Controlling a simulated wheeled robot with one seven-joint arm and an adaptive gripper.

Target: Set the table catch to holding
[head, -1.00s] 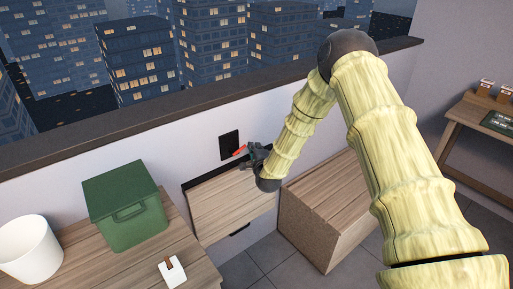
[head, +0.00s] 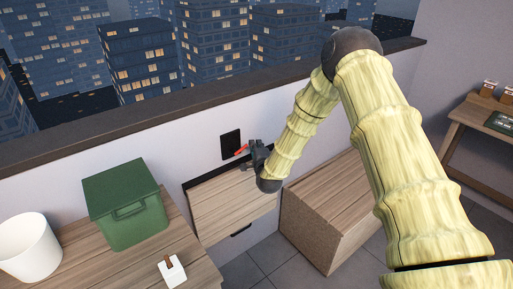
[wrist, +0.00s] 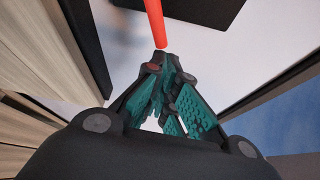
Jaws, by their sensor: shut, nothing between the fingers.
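The table catch is a black plate (head: 231,144) on the pale wall with a red lever (head: 241,152). The lever sticks out from the plate toward my gripper. A wooden table panel (head: 232,205) with a black slot-like handle sits just below, at the wall. My gripper (head: 253,154) is shut and empty beside the lever's free end. In the wrist view the red lever (wrist: 155,22) ends right at my closed fingertips (wrist: 165,62), below the black plate (wrist: 200,8). I cannot tell whether they touch.
A green lidded box (head: 125,205), a white bin (head: 28,248) and a small white block with a brown top (head: 172,271) stand on a wooden surface at left. A wooden cabinet (head: 325,215) stands right of the panel. A dark ledge (head: 100,141) runs above.

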